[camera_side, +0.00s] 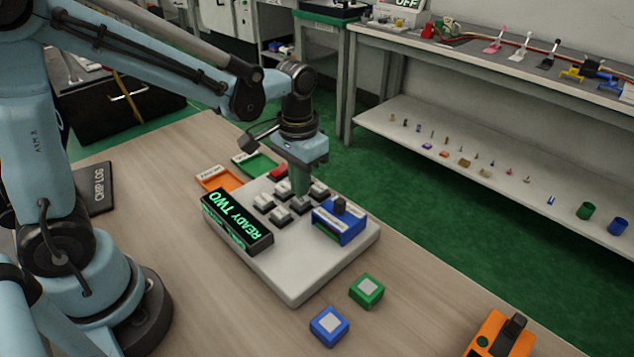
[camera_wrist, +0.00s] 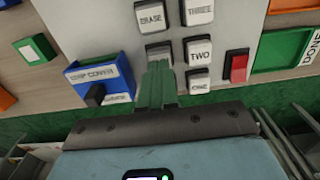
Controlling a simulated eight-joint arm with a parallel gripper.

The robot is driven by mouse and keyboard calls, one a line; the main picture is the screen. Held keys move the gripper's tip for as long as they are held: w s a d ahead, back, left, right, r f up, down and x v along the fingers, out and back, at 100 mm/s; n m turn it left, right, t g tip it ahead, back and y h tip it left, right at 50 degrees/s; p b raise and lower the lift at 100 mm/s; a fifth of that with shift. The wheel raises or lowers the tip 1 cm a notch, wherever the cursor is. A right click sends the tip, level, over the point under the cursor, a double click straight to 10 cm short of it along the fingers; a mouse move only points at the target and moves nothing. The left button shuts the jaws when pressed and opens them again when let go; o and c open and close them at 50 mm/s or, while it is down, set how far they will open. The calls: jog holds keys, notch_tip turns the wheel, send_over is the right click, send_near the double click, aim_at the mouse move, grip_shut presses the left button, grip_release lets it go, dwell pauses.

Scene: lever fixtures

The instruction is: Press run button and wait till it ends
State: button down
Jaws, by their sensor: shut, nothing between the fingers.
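A light grey panel (camera_side: 300,283) on the table carries several grey keys, a red button (camera_side: 278,172) and a dark display (camera_side: 236,222) lit green with "READY TWO". In the wrist view the keys read ERASE (camera_wrist: 150,16), THREE (camera_wrist: 201,12), TWO (camera_wrist: 198,51) and ONE (camera_wrist: 199,82). My gripper (camera_side: 301,194) is shut and empty, pointing down at the keys. In the wrist view its green fingers (camera_wrist: 157,70) overlap a key (camera_wrist: 158,48) left of TWO, hiding its label. I cannot tell whether they touch it. The red button also shows there (camera_wrist: 236,66). No RUN label is readable.
A blue chip cover fixture (camera_side: 352,232) with a dark lever stands on the panel beside the keys. An orange tray (camera_side: 222,180) and a green tray (camera_side: 262,163) lie behind it. Green (camera_side: 367,291) and blue (camera_side: 329,326) blocks sit in front, with an orange lever fixture (camera_side: 498,337) farther right.

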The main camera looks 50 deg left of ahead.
jog(key=shift+f, duration=0.85)
notch_tip(320, 180, up, 8)
dwell(1.1)
jog(key=s+a+t, duration=0.3)
jog(key=s+t, duration=0.3)
jog(key=t, duration=0.1)
jog(key=shift+s+r, duration=0.25)
jog(key=shift+s, duration=0.05)
dwell(1.4)
